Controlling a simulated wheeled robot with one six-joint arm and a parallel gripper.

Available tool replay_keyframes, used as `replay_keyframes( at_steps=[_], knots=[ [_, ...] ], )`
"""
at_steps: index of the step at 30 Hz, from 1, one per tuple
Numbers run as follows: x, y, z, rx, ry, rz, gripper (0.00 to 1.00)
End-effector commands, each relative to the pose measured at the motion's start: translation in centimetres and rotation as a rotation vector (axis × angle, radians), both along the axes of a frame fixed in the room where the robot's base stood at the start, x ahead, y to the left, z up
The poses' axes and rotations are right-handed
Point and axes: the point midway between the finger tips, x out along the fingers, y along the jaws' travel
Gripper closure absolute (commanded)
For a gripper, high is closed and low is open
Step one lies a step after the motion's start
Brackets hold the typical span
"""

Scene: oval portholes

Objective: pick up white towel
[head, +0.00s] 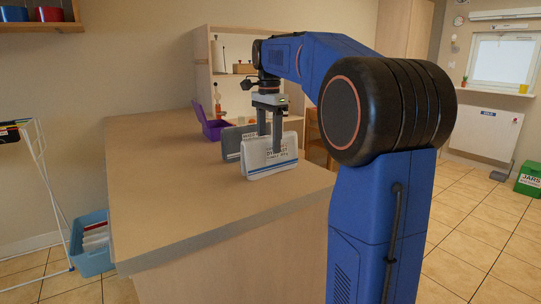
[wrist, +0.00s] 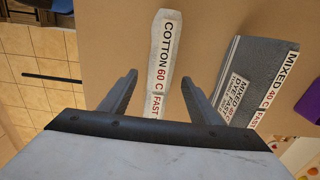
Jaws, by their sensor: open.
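The white towel (head: 262,158) stands folded on the counter in the head view, with a blue stripe near its lower edge and printed text. In the wrist view the white towel (wrist: 163,62) reads "COTTON 60 C FAST" and lies between my fingers. In the wrist view my gripper (wrist: 160,85) is open, a finger on each side of the towel with visible gaps. A grey towel (head: 232,140) stands just behind; in the wrist view the grey towel (wrist: 262,80) reads "MIXED 40 C FAST".
A purple open box (head: 210,125) sits behind the towels on the counter (head: 150,180). The counter's front and left are bare. A blue basket (head: 92,262) and a drying rack (head: 45,190) stand on the floor at left.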

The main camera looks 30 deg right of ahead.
Motion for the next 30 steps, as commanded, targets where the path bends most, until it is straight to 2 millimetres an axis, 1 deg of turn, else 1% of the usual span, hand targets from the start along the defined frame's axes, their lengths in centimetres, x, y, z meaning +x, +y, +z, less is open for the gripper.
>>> replay_keyframes(
  at_steps=[4, 9, 12, 18, 19, 20, 21, 23, 24, 25, 26, 27, 30],
  knots=[
    [-0.3, -0.5, -2.1, 0.001, 0.002, -0.001, 0.44],
    [-0.2, -0.4, -3.9, 0.001, 0.002, 0.0, 0.44],
    [-0.2, -0.4, -4.2, 0.0, 0.0, 0.0, 0.44],
    [-0.2, -0.4, -4.2, 0.0, 0.0, 0.0, 0.44],
    [-0.2, -0.4, -4.2, 0.0, 0.0, 0.0, 0.48],
    [-0.2, -0.4, -4.2, 0.0, 0.0, 0.0, 0.56],
    [-0.2, -0.4, -4.2, 0.0, 0.0, 0.0, 0.65],
    [-0.2, -0.4, -4.2, 0.0, 0.0, 0.0, 0.8],
    [-0.2, -0.4, -4.2, 0.0, 0.0, 0.0, 0.89],
    [-0.2, -0.4, -4.2, 0.0, 0.0, 0.0, 0.96],
    [-0.2, -0.4, -4.2, 0.0, 0.0, 0.0, 0.97],
    [-0.2, -0.4, -4.2, 0.0, 0.0, 0.0, 1.0],
    [-0.2, -0.4, -4.2, 0.0, 0.0, 0.0, 1.0]
  ],
)
